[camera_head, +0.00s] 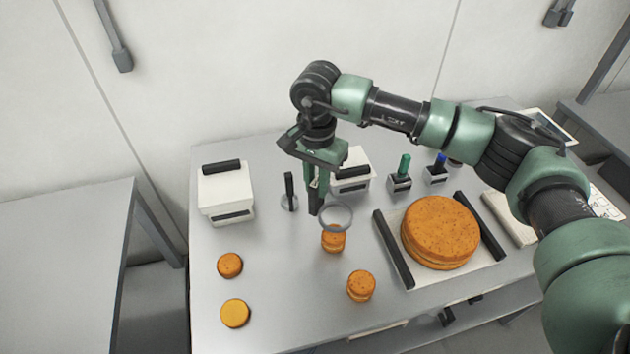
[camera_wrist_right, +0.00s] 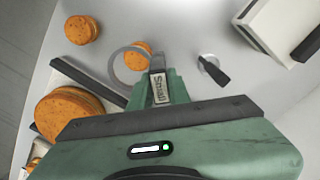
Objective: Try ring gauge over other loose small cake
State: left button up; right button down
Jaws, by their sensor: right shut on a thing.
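The exact height gap cannot be told. Another small layered cake (camera_head: 361,286) stands nearer the front, right of it. Two more small rounds, one brown (camera_head: 230,265) and one yellow-topped (camera_head: 235,313), lie at the left. My left gripper is not in view.
A large layered cake (camera_head: 440,230) sits on a board between black bars at the right. A white box (camera_head: 226,190) stands back left, and another white box (camera_head: 352,172) behind the gripper. A black-handled tool (camera_head: 289,192) stands between them. Green (camera_head: 403,168) and blue handled tools stand back right.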

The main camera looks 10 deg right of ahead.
jog(key=shift+f+b, duration=0.75)
jog(key=shift+f, duration=1.55)
jog(key=shift+b, duration=0.45)
jog(key=shift+f+b, duration=3.2)
jog(key=shift+b, duration=0.15)
jog(key=shift+r+p, duration=1.75)
jog(key=shift+r, duration=3.2)
